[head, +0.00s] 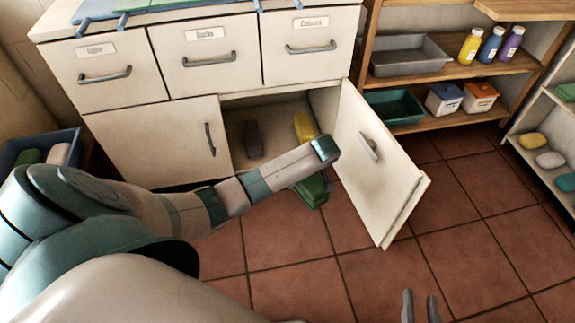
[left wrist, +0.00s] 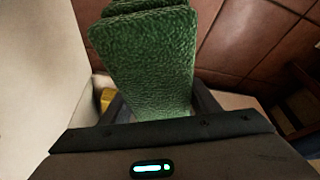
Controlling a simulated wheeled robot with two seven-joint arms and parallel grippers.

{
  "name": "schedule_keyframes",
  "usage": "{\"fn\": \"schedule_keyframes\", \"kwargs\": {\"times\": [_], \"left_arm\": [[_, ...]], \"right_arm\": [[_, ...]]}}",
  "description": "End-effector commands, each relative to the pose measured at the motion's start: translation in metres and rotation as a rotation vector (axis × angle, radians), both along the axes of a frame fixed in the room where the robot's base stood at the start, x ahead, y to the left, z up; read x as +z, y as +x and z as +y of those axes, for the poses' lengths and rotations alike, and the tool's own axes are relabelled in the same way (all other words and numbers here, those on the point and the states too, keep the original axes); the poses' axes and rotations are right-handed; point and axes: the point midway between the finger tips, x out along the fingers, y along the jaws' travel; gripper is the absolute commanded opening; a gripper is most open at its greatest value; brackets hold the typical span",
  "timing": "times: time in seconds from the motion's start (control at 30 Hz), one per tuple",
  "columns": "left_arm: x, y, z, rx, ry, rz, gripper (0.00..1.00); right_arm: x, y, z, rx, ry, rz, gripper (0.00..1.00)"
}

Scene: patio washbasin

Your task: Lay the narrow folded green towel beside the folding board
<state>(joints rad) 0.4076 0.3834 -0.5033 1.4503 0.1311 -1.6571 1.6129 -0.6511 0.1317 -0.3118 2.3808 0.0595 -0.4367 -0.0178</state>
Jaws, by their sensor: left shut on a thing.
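The green towel (left wrist: 150,65) is a thick, narrow folded bundle with a fuzzy surface. My left gripper (left wrist: 160,108) is shut on it, with a finger on each side. In the head view the towel (head: 312,191) hangs below my left wrist, in front of the open cupboard and left of its door. The left fingers are hidden there by my arm. A blue panel with green strips (head: 150,8), probably the folding board, lies on the cabinet top and is cut off by the top edge. My right gripper (head: 420,306) is open and empty over the floor at the bottom.
The open cupboard door (head: 375,170) sticks out to the right of the towel. Inside the cupboard are a yellow item (head: 305,126) and a dark item (head: 252,138). Shelves (head: 450,75) with trays and bottles stand at right. The tiled floor (head: 480,250) is clear.

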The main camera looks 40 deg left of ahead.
Motion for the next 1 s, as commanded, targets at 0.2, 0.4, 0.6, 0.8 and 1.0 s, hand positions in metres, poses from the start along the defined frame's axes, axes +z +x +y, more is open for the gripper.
{"fn": "schedule_keyframes", "kwargs": {"times": [0.2,0.4,0.6,0.8,1.0], "left_arm": [[0.093,0.017,-0.039,-0.149,0.002,-0.012,0.28],[0.185,0.044,-0.061,-0.436,0.006,-0.014,0.28],[0.28,0.031,-0.101,-0.809,0.015,-0.017,0.28],[0.322,-0.018,-0.131,-1.092,0.02,-0.011,0.28],[0.334,-0.047,-0.142,-1.216,0.019,-0.002,0.28]], "right_arm": [[0.0,0.0,0.0,0.0,0.0,0.0,0.31],[0.0,0.0,0.0,0.0,0.0,0.0,0.31],[0.0,0.0,0.0,0.0,0.0,0.0,0.31],[0.0,0.0,0.0,0.0,0.0,0.0,0.31],[0.0,0.0,0.0,0.0,0.0,0.0,0.31]]}}
